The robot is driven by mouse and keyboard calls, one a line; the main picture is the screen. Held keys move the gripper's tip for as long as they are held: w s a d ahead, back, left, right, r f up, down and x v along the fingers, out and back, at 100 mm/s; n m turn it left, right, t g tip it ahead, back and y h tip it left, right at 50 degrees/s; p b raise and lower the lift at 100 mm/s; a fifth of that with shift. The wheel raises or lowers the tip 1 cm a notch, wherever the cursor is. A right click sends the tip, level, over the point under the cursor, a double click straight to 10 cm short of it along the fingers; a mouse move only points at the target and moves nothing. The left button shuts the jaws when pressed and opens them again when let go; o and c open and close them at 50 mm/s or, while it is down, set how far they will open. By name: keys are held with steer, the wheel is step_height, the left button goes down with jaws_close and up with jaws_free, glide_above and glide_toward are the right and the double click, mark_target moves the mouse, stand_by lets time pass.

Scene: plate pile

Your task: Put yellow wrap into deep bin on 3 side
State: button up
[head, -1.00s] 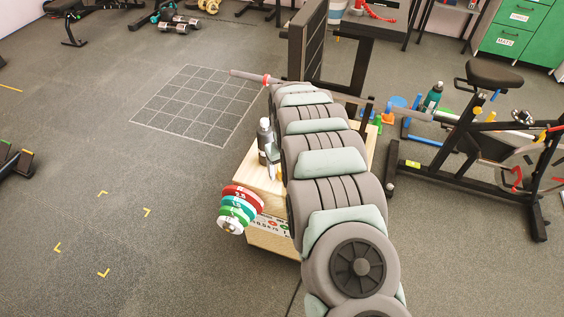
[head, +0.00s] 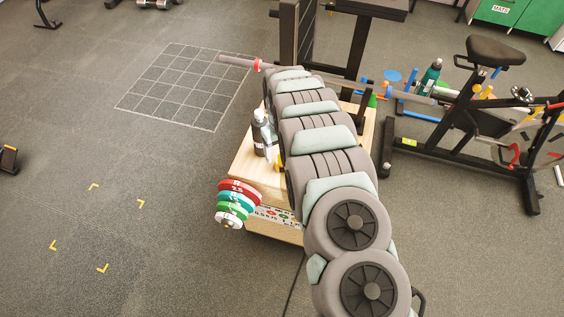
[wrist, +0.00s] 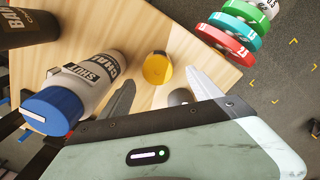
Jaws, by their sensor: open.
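The yellow wrap (wrist: 157,68) is a short round roll on a wooden top (wrist: 215,72) in the wrist view. My gripper (wrist: 160,78) is open, with one grey finger on each side of the wrap in the picture. I cannot tell whether the fingers touch it or are still above it. A small dark round thing shows close to the right finger. In the head view my arm hides the gripper, and only a bit of yellow (head: 279,158) shows beside it. I cannot make out a deep bin or a 3 mark in either view.
Coloured plates (head: 237,200) hang off the wooden box's left edge. An exercise bike (head: 490,120) stands right. Left floor is mostly open.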

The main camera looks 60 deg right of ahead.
mark_target(282, 163)
steer(key=shift+s+f+p, duration=0.15)
steer(key=shift+f+p, duration=0.2)
steer(key=shift+f, duration=0.95)
steer(key=shift+s+f+p, duration=0.1)
steer(key=shift+f+p, duration=0.25)
steer(key=shift+f, duration=0.9)
steer(key=shift+c, duration=0.3)
steer(key=c, duration=1.5)
steer(key=shift+r, duration=0.2)
